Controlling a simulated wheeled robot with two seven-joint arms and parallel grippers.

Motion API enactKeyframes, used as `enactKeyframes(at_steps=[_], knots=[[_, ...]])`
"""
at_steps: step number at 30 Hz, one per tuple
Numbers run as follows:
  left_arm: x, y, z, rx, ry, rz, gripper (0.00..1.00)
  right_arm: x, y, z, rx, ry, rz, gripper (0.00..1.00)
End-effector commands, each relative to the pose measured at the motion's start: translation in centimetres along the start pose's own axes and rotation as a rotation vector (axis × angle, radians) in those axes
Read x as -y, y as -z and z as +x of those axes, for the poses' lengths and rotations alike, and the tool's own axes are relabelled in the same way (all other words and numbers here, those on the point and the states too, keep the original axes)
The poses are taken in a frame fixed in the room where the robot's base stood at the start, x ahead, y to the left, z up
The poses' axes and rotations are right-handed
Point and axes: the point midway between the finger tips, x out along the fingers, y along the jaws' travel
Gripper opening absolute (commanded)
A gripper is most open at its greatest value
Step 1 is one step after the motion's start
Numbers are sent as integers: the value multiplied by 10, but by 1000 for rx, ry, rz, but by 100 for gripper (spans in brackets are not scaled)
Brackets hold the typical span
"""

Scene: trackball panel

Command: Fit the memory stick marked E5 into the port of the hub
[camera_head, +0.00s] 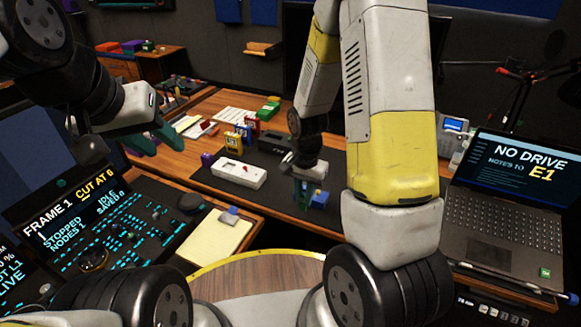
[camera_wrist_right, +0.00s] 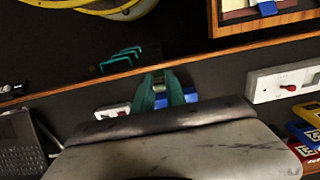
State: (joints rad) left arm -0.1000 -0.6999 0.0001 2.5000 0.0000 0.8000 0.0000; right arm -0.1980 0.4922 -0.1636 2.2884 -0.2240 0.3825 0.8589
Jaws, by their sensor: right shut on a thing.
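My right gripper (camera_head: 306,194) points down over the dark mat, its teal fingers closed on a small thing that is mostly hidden. In the right wrist view the fingers (camera_wrist_right: 162,92) stand close together with a blue piece (camera_wrist_right: 190,96) showing beside and behind them. That blue piece also shows in the head view (camera_head: 319,199). I cannot read E5 on it. A long white box with a red part (camera_head: 238,173), perhaps the hub, lies left of this gripper; it also shows in the right wrist view (camera_wrist_right: 283,83). My left gripper (camera_head: 160,138) is empty, its fingers apart.
Yellow, blue and red small cases (camera_head: 234,142) stand behind the white box, near a black box (camera_head: 272,143). A laptop (camera_head: 500,200) reading "NO DRIVE" and "E1" is at the right. A notepad (camera_head: 213,240) and control panel (camera_head: 110,230) are at the left front.

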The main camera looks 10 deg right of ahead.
Motion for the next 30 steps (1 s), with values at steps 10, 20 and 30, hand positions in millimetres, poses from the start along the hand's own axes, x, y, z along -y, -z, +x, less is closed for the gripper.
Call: enactKeyframes(at_steps=[10, 20, 30], knots=[[0, 0, 0, 0, 0, 0, 36, 32, 86, 9, 0, 1, 1, 0], [0, 0, 0, 0, 0, 0, 36, 40, 109, 18, 3, -1, -2, 0], [0, 0, 0, 0, 0, 0, 36, 41, 109, 46, 0, 0, -3, 0]])
